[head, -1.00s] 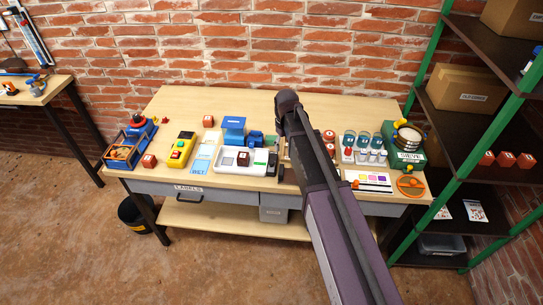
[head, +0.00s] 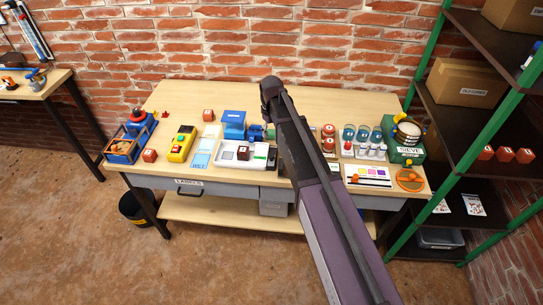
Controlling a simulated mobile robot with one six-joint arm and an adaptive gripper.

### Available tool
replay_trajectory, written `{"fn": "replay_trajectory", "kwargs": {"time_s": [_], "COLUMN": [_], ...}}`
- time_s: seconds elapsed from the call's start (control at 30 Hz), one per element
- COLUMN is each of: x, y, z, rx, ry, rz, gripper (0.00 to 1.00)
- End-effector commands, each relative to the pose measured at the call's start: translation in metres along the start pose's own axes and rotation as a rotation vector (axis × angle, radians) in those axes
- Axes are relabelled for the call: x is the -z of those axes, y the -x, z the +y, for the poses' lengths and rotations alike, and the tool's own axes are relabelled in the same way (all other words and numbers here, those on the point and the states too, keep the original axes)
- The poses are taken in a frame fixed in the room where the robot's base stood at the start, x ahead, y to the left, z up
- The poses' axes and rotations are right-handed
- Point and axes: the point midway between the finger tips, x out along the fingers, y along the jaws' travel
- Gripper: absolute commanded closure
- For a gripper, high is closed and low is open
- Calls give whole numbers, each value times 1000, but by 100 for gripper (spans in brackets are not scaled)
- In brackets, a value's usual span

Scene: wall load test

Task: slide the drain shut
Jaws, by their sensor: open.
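I cannot make out a part that is clearly the drain. A pale blue and white strip marked WET (head: 200,152) lies left of the tray. My arm crosses the right half of the bench, its raised joint above the back of the bench. My gripper is hidden behind the arm.
A yellow control box (head: 181,144) and a blue crate (head: 123,152) stand on the left. Jars (head: 362,134), a green SIEVE unit (head: 405,150) and a colour card (head: 368,176) are on the right. Dark shelves (head: 470,130) rise at far right.

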Motion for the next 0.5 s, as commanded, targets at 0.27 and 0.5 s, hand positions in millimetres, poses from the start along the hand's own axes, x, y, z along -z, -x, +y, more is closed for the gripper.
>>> {"fn": "replay_trajectory", "kwargs": {"time_s": [0.27,0.5], "x": [0,0], "y": [-22,-41], "z": [0,0], "rx": [0,0], "ry": [0,0], "rz": [0,0], "gripper": [30,30]}}
